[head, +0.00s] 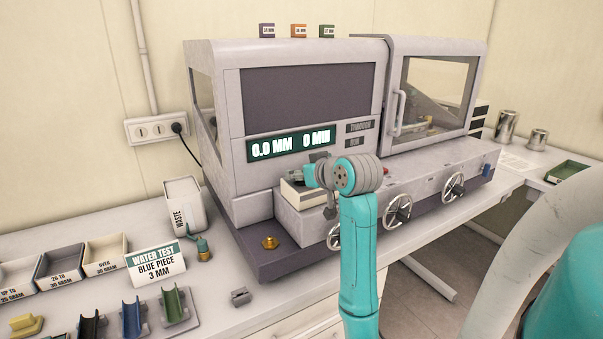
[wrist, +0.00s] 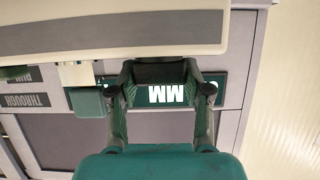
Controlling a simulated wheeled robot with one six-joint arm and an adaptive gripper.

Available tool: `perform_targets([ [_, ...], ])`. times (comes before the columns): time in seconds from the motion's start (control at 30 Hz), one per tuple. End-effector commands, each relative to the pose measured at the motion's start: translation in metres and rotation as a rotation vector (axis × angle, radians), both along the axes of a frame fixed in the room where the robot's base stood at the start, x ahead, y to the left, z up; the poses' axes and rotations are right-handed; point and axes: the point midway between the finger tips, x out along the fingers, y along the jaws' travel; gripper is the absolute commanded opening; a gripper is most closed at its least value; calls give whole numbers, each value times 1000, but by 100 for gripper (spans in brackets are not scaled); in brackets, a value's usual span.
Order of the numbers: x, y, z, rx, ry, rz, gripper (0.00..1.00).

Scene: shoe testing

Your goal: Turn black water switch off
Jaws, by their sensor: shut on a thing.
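My gripper (head: 318,174) is at the front of the grey testing machine (head: 290,150), just below its green display. In the wrist view my gripper (wrist: 160,75) has its two fingers closed on a small dark piece (wrist: 160,72) beside a cream box edge. This piece looks like the black water switch, but its full shape and setting are hidden by the fingers. In the head view my wrist and arm cover that spot, so the switch cannot be made out there.
A cream box (head: 300,193) sits below my gripper. Handwheels (head: 397,211) line the machine's front ledge. A waste container (head: 183,203), a "WATER TEST, BLUE PIECE, 3 MM" sign (head: 156,264), labelled trays (head: 105,254) and coloured holders (head: 174,306) stand at left. A brass fitting (head: 270,243) is on the machine's base.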

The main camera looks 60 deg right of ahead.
Motion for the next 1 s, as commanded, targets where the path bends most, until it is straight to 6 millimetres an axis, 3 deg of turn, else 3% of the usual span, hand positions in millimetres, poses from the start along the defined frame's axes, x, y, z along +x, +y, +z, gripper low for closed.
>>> perform_targets([
  [0.27,-1,-1,0,1,-1,74,14],
  [1.0,0,0,1,0,-1,498,14],
])
